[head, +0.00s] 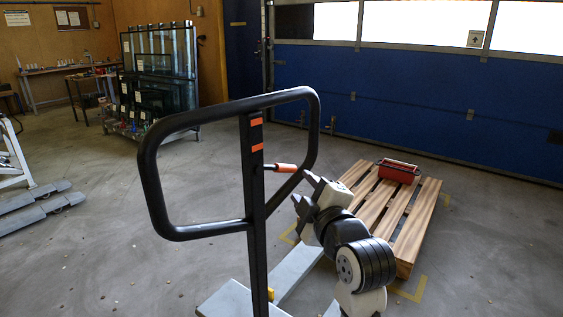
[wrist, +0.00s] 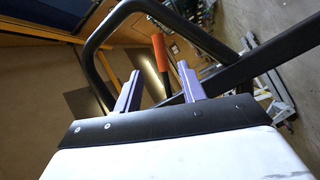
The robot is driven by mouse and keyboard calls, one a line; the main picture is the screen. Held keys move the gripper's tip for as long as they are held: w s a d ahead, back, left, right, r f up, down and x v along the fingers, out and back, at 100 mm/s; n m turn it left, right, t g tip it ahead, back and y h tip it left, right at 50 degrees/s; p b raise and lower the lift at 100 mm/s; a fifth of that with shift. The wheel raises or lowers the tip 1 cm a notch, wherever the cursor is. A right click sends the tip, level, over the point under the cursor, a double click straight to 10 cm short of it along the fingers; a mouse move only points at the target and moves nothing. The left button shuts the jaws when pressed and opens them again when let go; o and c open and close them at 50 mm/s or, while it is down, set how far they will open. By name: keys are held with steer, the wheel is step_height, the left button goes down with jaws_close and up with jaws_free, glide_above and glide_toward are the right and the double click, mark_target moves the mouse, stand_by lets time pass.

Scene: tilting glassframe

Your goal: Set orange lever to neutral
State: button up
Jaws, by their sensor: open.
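The orange lever (head: 285,167) sticks out to the right from the black upright post of a pallet-jack handle (head: 150,190), inside its loop. Orange bands mark the post above it. My gripper (head: 304,188) is just right of and slightly below the lever's tip in the head view. In the wrist view, my gripper (wrist: 158,88) is open, with two purple-grey fingers apart and nothing held. The orange lever (wrist: 160,52) shows beyond the fingertips, seen between them, with a gap. Its lower end, near the black handle bars (wrist: 205,35), is partly hard to make out.
The jack's grey forks (head: 295,268) lie low by the post. A wooden pallet (head: 425,205) with a red crate (head: 398,172) stands behind my arm. The black handle loop surrounds the lever closely. Open floor lies to the left.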

mark_target(284, 165)
steer(key=p+x, duration=0.3)
steer(key=x, duration=0.9)
steer(key=shift+w+a, duration=0.15)
jaws_close()
